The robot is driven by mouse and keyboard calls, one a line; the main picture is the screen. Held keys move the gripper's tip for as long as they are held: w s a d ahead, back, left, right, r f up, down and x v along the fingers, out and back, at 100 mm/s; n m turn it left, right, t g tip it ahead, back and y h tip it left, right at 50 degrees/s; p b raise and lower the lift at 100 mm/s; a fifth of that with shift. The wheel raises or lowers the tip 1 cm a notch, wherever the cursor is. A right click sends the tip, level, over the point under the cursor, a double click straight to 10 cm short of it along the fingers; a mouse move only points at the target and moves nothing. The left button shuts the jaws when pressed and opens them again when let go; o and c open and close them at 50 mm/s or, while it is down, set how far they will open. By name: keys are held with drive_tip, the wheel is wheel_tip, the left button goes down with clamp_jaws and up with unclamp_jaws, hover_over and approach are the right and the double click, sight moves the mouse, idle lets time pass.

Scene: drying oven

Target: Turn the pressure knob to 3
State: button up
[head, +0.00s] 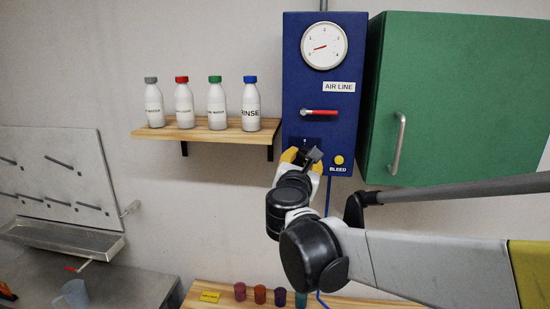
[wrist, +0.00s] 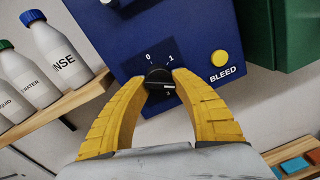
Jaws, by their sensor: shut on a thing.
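The black pressure knob (wrist: 156,76) sits on a dark plate on the blue AIR LINE box (head: 292,75). In the wrist view, the plate shows 0 at upper left and 1 at upper right of the knob. A light line on the knob points right; a small mark below it is too small to read surely. My gripper (wrist: 160,84) is shut on the knob, one yellow finger on each side. In the head view, my gripper (head: 303,158) hides most of the knob. The round gauge (head: 324,45) has a red needle pointing left and slightly down.
A green cabinet (head: 455,90) stands close on the right. A wooden shelf (head: 190,131) with several white bottles is on the left.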

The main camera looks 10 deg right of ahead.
drive_tip(key=shift+m, duration=0.4)
drive_tip(key=m, duration=0.5)
drive_tip(key=shift+a+m+b, duration=0.1)
drive_tip(key=shift+m+b, duration=0.2)
drive_tip(key=shift+b, duration=0.1)
drive_tip(key=m, duration=0.5)
drive_tip(key=shift+w+r+y, duration=0.1)
drive_tip(key=shift+r+y, duration=0.1)
drive_tip(key=shift+y, duration=0.2)
drive_tip(key=o, duration=1.2)
